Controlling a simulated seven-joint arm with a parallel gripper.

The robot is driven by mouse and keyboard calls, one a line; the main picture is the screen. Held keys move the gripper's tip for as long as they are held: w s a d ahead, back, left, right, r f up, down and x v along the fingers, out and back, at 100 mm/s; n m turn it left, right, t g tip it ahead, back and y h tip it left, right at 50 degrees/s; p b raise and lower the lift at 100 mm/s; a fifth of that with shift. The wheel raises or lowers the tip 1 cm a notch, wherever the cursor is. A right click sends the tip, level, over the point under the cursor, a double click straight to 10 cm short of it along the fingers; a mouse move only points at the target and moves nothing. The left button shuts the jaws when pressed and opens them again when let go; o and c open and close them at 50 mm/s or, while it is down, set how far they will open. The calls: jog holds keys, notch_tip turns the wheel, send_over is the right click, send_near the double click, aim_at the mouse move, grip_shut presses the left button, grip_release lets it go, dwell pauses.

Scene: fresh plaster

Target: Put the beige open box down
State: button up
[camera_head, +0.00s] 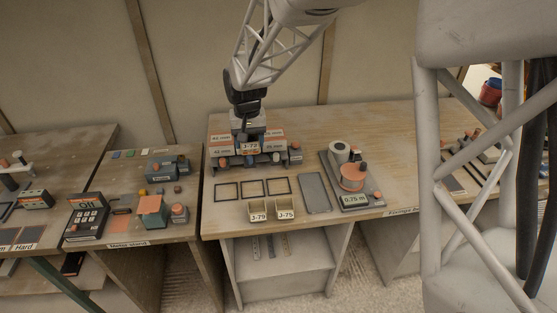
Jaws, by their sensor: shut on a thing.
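My gripper (249,134) points down over the back left of the middle wooden table (400,140). It is shut on the beige open box (250,148), whose front label reads J-72. The box is in front of a row of labelled blocks; I cannot tell whether its underside touches anything. Two similar beige open boxes, J-79 (259,214) and J-75 (286,212), stand side by side at the table's front edge. Three dark square outlines (252,187) lie on the table behind them.
A grey rack with labelled blocks (220,151) stands close around the held box. To the right are a flat grey plate (314,192) and a device with a 0.25 m display (354,200). The left table (110,185) holds a keypad box (87,215) and small blocks.

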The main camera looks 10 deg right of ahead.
jog(key=s+d+f, duration=0.6)
jog(key=s+d, duration=0.3)
jog(key=s+d+f, duration=0.6)
jog(key=s+d, duration=0.4)
jog(key=shift+f, duration=0.1)
send_over(314, 190)
jog(key=shift+f, duration=0.7)
jog(key=shift+f, duration=0.15)
jog(key=shift+f, duration=1.6)
jog(key=shift+f, duration=0.15)
